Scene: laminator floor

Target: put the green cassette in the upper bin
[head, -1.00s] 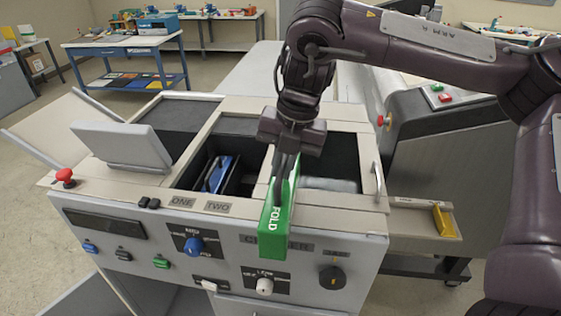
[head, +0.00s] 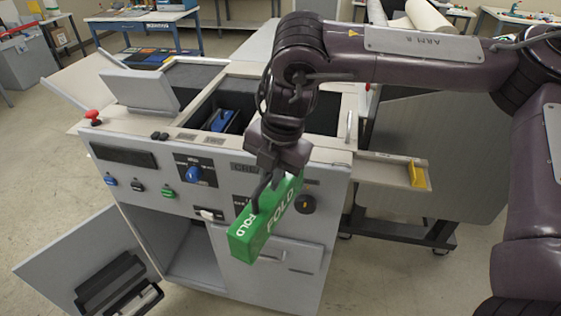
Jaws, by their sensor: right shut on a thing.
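The green cassette (head: 264,222), marked FOLD, hangs tilted in front of the machine's front panel. My right gripper (head: 266,192) is shut on its upper edge and holds it in the air. The upper bays are in the machine's top; one holds a blue cassette (head: 224,119). My right arm hides part of the bays on the right. Which opening is the upper bin I cannot tell. My left gripper is not in view.
A lower door (head: 85,265) hangs open at the left, with dark holders on its inside, beside an open lower compartment (head: 197,258). A red knob (head: 93,115) stands at the top left corner. A side shelf (head: 385,166) with a yellow block (head: 417,174) juts out right.

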